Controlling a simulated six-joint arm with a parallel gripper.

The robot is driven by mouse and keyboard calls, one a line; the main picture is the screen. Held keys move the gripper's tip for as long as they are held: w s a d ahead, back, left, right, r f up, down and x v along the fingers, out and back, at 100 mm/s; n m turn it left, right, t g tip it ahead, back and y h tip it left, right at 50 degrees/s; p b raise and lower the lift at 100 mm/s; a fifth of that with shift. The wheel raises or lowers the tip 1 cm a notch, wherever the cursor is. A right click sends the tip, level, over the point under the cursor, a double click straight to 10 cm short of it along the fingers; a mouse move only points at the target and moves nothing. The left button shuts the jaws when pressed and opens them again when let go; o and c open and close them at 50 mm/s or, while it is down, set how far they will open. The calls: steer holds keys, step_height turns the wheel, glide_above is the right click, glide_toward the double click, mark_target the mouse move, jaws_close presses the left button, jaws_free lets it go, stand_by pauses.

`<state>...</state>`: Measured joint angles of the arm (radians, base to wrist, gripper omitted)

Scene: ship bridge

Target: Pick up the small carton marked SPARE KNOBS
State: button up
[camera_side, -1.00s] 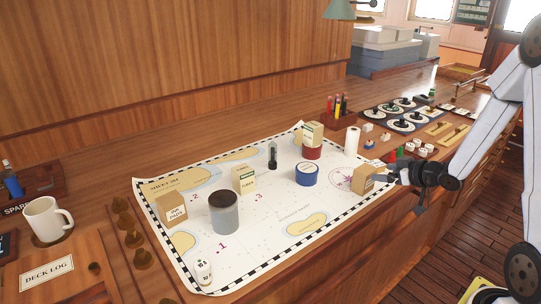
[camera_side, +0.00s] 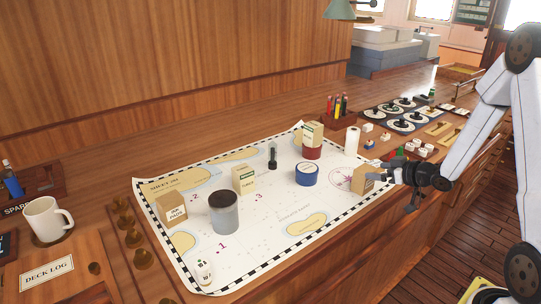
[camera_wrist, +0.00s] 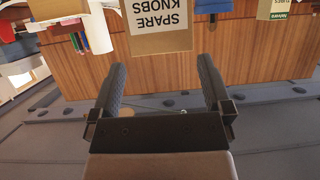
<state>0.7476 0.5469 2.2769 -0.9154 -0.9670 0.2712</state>
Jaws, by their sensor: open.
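The small tan carton marked SPARE KNOBS (camera_side: 363,181) stands on the chart near its right edge. In the wrist view the carton (camera_wrist: 160,42) is at the top centre, its white label upside down and its top part cut off. My gripper (camera_side: 397,178) is open just to the right of the carton in the side view and partly overlaps it. In the wrist view my gripper (camera_wrist: 163,65) has its two fingers spread with nothing between them. The carton lies just beyond the fingertips, roughly centred between them.
The chart (camera_side: 270,225) also holds a grey canister (camera_side: 224,213), a blue roll (camera_side: 306,173), a TUBES carton (camera_side: 243,180), a PADS carton (camera_side: 172,207) and a carton on a red roll (camera_side: 312,153). A white cylinder (camera_side: 352,140) stands behind the SPARE KNOBS carton.

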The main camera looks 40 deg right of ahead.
mark_target(367, 169)
steer(key=shift+x, duration=2.5)
steer(key=shift+a, duration=0.15)
steer(key=c, duration=1)
steer(key=shift+c, duration=0.2)
steer(key=shift+r, duration=0.1)
steer(key=shift+r, duration=4.85)
